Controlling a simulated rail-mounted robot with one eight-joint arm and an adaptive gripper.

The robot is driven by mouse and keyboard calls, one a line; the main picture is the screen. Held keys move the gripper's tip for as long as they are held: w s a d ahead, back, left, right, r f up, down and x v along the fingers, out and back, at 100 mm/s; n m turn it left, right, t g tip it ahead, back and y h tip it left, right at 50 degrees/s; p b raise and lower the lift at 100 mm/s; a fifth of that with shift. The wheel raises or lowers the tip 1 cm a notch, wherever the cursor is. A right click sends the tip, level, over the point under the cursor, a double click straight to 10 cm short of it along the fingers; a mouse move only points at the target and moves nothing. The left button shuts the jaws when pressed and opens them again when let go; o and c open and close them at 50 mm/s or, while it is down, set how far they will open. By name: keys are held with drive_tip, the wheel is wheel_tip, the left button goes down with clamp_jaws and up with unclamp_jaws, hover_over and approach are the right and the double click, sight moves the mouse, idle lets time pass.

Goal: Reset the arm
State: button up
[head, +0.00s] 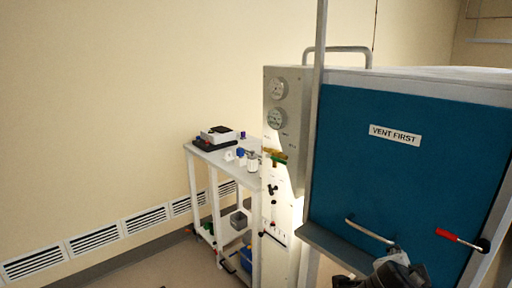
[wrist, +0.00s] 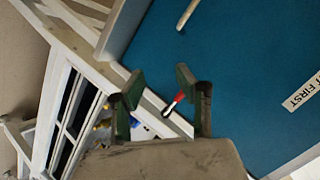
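My gripper (wrist: 160,88) shows in the wrist view with its two green-faced fingers apart and nothing held between them. The blue door panel (head: 400,165) carries a "VENT FIRST" label (head: 395,135) and fills much of the wrist view (wrist: 235,65). A metal bar handle (head: 370,231) is on its lower part. A red-handled lever (head: 434,233) is at the lower right of the panel; a red-handled piece (wrist: 178,99) also shows beyond the fingers in the wrist view. Dark parts of my arm's end show at the bottom of the head view, in front of the panel, partly cut off.
A gauge panel (head: 283,85) with valves stands left of the blue door. A white cart (head: 198,170) with small instruments and bins is further left. A ledge (head: 345,250) juts out below the door. Floor at the lower left is clear.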

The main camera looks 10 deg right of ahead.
drive_tip(key=w+a+f+n+y, duration=0.1)
drive_tip(key=a+n+y, duration=0.8)
drive_tip(key=a+n, duration=0.8)
drive_tip(key=n, duration=0.3)
drive_tip(key=shift+w+a+f+n, duration=0.25)
drive_tip(key=shift+w+a+n, duration=0.05)
drive_tip(key=shift+n, duration=0.1)
